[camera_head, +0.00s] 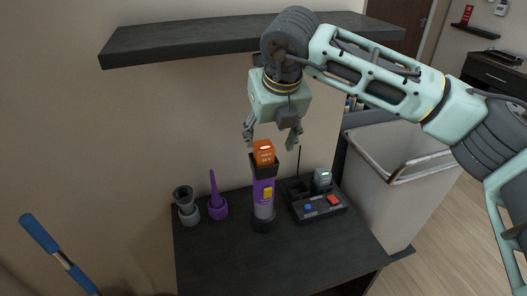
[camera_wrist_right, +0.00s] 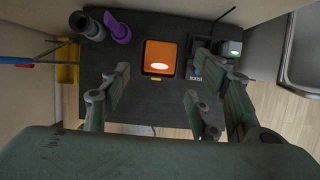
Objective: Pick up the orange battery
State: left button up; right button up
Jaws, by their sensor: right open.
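The orange battery (camera_head: 264,153) sits upright in the dark top of a purple and grey device (camera_head: 263,193) that stands on the black table. In the right wrist view the battery (camera_wrist_right: 159,57) shows from above, beyond and between my open fingers. My right gripper (camera_head: 270,136) points down right above the battery, with one finger on each side and nothing held. It also shows in the right wrist view (camera_wrist_right: 152,106). My left gripper is in neither view.
A grey nozzle (camera_head: 187,207) and a purple nozzle (camera_head: 217,206) stand left on the table (camera_head: 220,260). A black charger (camera_head: 317,207) with an antenna and a grey battery stands right. A dark shelf (camera_head: 180,38) hangs above. A pale bin (camera_head: 395,190) stands right of the table.

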aim_at(264, 145)
jog(key=shift+w+a+f+p, duration=0.15)
jog(key=shift+w+f+p, duration=0.2)
jog(key=shift+w+p, duration=0.15)
jog(key=p+x, duration=0.1)
jog(key=x, duration=0.2)
jog(key=shift+w+f, duration=0.15)
jog(key=shift+f, duration=0.45)
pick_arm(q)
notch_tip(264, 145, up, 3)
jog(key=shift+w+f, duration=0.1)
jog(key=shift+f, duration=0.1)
pick_arm(e)
jog(key=shift+a, duration=0.1)
jog(key=shift+c, duration=0.4)
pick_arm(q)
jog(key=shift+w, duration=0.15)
pick_arm(e)
jog(key=shift+r, duration=0.1)
grip_shut()
